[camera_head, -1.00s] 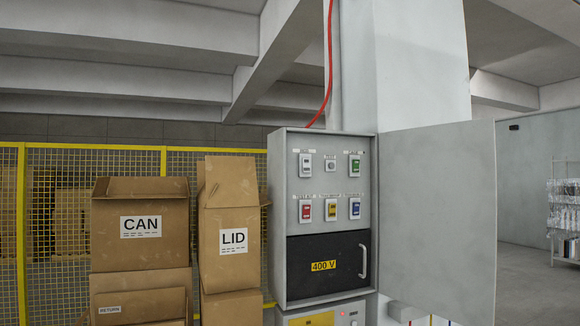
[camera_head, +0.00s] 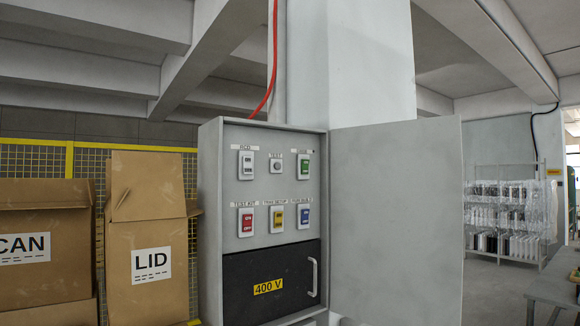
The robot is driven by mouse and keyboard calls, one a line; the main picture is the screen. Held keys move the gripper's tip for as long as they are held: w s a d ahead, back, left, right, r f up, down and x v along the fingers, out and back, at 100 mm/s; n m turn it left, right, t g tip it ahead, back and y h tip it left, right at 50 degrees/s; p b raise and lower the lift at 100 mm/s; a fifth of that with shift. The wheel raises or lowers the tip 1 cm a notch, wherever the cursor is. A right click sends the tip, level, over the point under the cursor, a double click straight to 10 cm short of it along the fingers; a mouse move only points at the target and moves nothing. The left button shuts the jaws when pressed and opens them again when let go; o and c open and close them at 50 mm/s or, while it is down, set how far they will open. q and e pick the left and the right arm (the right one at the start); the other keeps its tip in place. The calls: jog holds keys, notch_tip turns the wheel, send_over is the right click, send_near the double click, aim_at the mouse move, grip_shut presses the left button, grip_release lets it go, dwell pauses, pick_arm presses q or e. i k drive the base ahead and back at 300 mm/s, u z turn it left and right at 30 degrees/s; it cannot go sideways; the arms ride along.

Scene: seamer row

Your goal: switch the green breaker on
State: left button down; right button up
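The green breaker (camera_head: 304,167) is at the right end of the upper row on the grey panel (camera_head: 275,155) of an electrical cabinet. A label above it is too small to read. Left of it in that row are a button labelled TEST (camera_head: 276,165) and a white switch (camera_head: 246,165). Below are a red breaker (camera_head: 247,222), a yellow breaker (camera_head: 277,218) and a blue breaker (camera_head: 304,213). The cabinet door (camera_head: 395,220) stands open to the right. I cannot make out the green breaker's lever position. Neither gripper is in view.
A black cover (camera_head: 240,275) marked 400 V with a handle (camera_head: 313,277) fills the cabinet's lower part. LID (camera_head: 150,235) and CAN (camera_head: 45,215) boxes stand on the left before a yellow mesh fence. A rack (camera_head: 505,210) stands far right; the floor before it is open.

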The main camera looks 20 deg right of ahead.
aim_at(304, 168)
jog(key=z, duration=0.25)
jog(key=i, duration=0.6)
jog(key=z, duration=0.95)
jog(key=i, duration=0.35)
jog(key=z, duration=0.4)
